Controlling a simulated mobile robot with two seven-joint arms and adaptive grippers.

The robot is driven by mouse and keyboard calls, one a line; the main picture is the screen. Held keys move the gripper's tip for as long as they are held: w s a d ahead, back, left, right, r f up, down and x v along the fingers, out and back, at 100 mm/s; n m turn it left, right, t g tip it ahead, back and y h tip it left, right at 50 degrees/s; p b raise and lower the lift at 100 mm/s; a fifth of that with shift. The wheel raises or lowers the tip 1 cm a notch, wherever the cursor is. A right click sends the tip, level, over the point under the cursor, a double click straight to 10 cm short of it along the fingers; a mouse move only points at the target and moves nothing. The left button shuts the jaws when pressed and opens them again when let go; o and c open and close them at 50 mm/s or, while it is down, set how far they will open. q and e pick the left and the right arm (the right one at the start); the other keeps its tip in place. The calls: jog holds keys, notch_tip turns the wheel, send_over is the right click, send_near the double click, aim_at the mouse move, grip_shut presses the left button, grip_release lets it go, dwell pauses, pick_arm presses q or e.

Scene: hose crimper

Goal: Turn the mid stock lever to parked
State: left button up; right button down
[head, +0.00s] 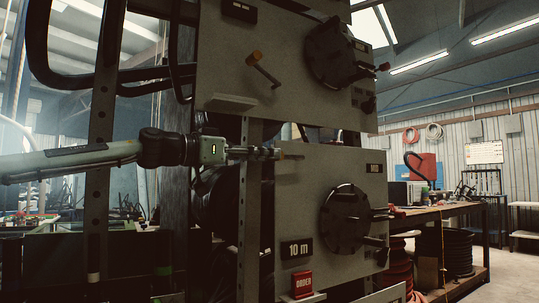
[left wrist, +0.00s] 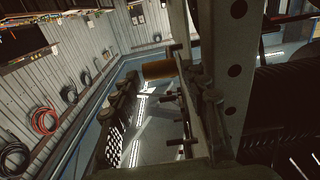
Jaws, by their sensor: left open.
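In the head view a lever with an orange-tan knob (head: 257,56) stands on the upper grey panel (head: 222,60), its arm slanting up and left from the pivot. My left gripper (head: 274,153) is level in front of the upper left of the lower grey panel (head: 300,205). It is open, and I see nothing held. A lever part by its fingertips is mostly hidden, and contact cannot be told. In the left wrist view a tan cylindrical knob (left wrist: 159,69) shows near the middle.
Black round discs with protruding handles sit on the upper (head: 335,50) and lower panels (head: 343,218). The lower panel has a "10 m" display (head: 297,249) and a red ORDER button (head: 302,284). Steel uprights (head: 249,210) stand close by. A workbench (head: 430,212) is at right.

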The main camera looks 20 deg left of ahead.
pick_arm(q)
jog(key=shift+x, duration=1)
jog(key=shift+c, duration=0.3)
grip_shut()
